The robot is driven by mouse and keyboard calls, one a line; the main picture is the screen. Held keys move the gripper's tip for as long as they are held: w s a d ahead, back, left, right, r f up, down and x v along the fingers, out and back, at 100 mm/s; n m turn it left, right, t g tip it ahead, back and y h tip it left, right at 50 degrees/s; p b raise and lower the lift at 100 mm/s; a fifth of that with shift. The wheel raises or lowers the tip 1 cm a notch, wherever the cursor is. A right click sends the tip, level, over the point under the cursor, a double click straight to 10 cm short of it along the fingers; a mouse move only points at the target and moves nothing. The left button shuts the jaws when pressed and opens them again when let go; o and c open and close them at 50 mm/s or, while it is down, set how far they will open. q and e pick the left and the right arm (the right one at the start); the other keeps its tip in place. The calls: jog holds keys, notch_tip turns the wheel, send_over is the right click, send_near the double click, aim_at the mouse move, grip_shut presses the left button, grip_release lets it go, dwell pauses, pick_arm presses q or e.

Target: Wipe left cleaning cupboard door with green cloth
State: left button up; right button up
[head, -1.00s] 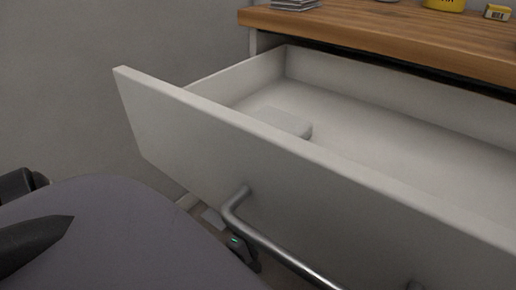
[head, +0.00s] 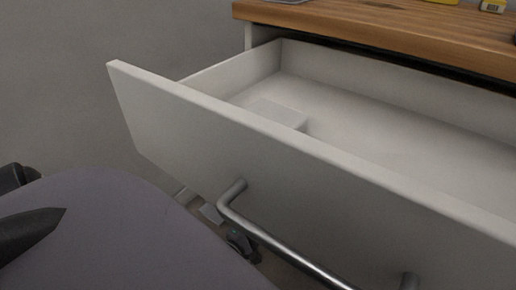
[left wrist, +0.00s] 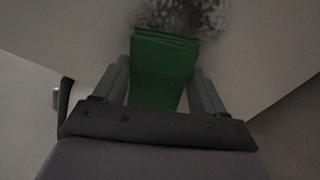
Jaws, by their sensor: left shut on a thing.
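In the left wrist view my left gripper (left wrist: 163,64) is shut on the green cloth (left wrist: 158,78). The folded cloth sticks out between the two fingers. Its far edge lies at a pale flat panel (left wrist: 75,38), apparently the cupboard door, with a dark speckled dirt patch (left wrist: 185,14) just beyond the cloth. I cannot tell whether the cloth touches the panel. In the head view neither the cloth nor the dirt patch shows; an open drawer covers the area below. My right gripper is not in view.
A white drawer (head: 200,115) stands pulled out in the head view, with a metal bar handle (head: 275,243) on its front. A pale block (head: 277,112) lies inside. Above is a wooden counter top (head: 390,30) with a yellow box (head: 493,5). Grey wall is at left.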

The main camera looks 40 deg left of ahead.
pick_arm(q)
jog(key=shift+w, duration=0.45)
jog(key=shift+d, duration=0.1)
